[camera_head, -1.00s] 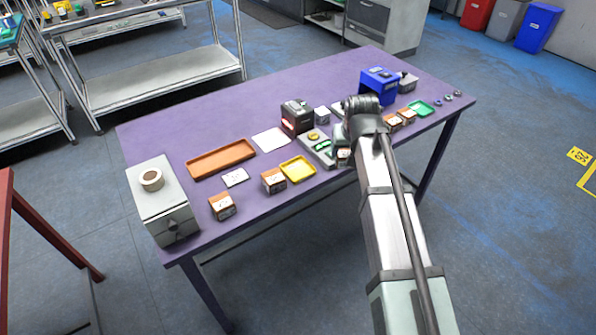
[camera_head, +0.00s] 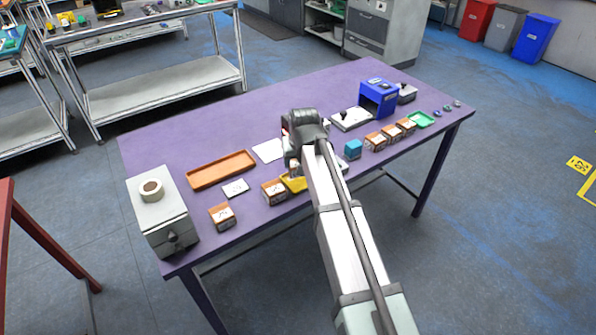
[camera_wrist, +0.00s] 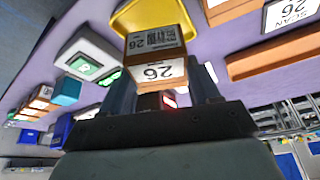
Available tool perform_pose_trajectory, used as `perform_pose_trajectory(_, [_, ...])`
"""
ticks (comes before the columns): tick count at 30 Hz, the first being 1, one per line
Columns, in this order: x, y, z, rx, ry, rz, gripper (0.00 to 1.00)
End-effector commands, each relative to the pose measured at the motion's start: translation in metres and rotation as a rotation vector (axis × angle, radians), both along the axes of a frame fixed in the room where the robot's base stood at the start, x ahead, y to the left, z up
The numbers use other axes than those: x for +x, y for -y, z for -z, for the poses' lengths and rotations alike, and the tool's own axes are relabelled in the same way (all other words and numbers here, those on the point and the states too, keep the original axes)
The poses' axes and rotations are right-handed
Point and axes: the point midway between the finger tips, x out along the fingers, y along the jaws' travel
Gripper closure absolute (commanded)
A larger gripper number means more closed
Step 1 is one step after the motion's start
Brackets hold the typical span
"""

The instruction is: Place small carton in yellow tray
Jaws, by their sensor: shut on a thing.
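A small carton (camera_wrist: 158,45) with brown sides and white labels marked "26" is between my fingers in the wrist view. My gripper (camera_wrist: 163,88) is shut on it. The yellow tray (camera_wrist: 128,22) shows just beyond the carton, and the carton covers part of it. In the head view the yellow tray (camera_head: 293,184) is partly hidden by my arm, near the table's front edge. There my gripper is at the tray's far side, but my wrist hides the fingers and the carton. I cannot tell how high the carton is above the tray.
A brown carton (camera_head: 274,192) stands close left of the tray, another (camera_head: 221,216) farther left. An orange-brown tray (camera_head: 221,169) and white card (camera_head: 235,188) lie behind them. A teal box (camera_head: 353,149) and several cartons (camera_head: 375,140) stand right. A panel with green displays (camera_wrist: 90,66) is beside the tray.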

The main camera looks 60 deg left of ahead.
Motion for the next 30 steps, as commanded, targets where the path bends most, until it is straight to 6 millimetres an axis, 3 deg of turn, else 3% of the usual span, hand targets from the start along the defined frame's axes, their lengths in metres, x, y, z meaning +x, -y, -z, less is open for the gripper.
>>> perform_pose_trajectory(13, [0.000, 0.000, 0.042, 0.001, 0.000, 0.000, 0.80])
perform_pose_trajectory(26, [0.000, 0.000, 0.048, 0.001, 0.000, 0.000, 0.80])
perform_pose_trajectory(27, [0.000, 0.000, 0.048, 0.001, 0.000, 0.000, 0.35])
perform_pose_trajectory(30, [0.000, 0.000, 0.048, 0.001, 0.000, 0.000, 0.25])
